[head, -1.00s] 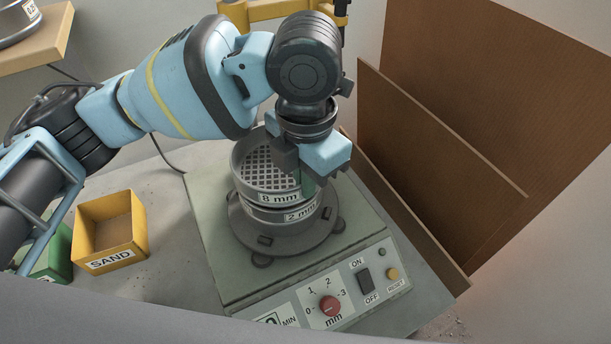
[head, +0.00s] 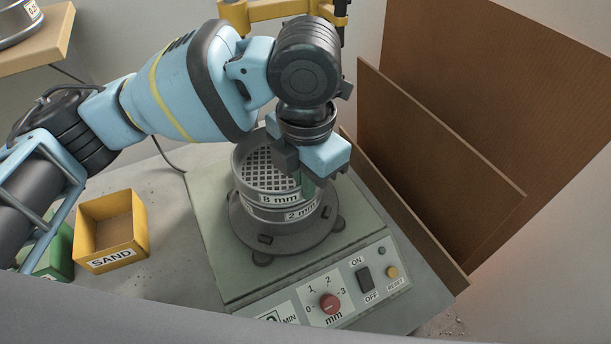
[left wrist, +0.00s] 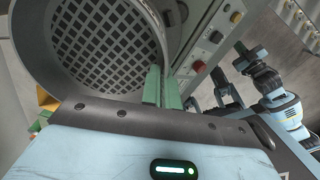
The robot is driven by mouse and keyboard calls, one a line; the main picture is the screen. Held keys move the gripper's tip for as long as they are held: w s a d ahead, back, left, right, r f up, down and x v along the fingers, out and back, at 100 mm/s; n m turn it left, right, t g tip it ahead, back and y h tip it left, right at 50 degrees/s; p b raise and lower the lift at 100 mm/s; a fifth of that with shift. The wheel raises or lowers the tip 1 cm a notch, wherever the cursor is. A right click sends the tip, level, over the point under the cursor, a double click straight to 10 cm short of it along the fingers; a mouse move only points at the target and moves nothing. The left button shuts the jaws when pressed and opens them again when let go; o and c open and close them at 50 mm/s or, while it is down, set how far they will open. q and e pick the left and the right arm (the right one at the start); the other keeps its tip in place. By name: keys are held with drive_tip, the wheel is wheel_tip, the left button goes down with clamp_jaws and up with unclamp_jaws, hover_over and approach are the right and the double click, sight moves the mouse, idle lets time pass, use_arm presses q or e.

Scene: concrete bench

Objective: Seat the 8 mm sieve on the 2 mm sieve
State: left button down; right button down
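The 8 mm sieve (head: 270,181), a grey round pan with a square-hole mesh, is on top of the 2 mm sieve (head: 285,213) on the shaker. The two labels sit one close above the other; I cannot tell whether a small gap remains. My left gripper (head: 308,187) is at the right side of the upper sieve. In the left wrist view its green fingers (left wrist: 161,88) stand on either side of the wall of the 8 mm sieve (left wrist: 98,48), gripping it. My right gripper (left wrist: 243,62) shows small at the right there; its opening is unclear.
The sieve shaker (head: 215,243) has a front panel with a red knob (head: 330,303) and switches. A yellow SAND bin (head: 128,245) and a green bin (head: 62,255) stand at left. Brown boards (head: 430,140) lean at right. A wooden shelf (head: 50,45) is at upper left.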

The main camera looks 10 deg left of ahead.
use_arm(q)
drive_tip(key=shift+f, duration=0.35)
idle(0.3)
drive_tip(key=c, duration=2.1)
unclamp_jaws()
drive_tip(key=o, duration=0.5)
wheel_tip(320, 180, up, 8)
drive_tip(key=shift+f, duration=0.1)
drive_tip(key=shift+s+d, duration=0.1)
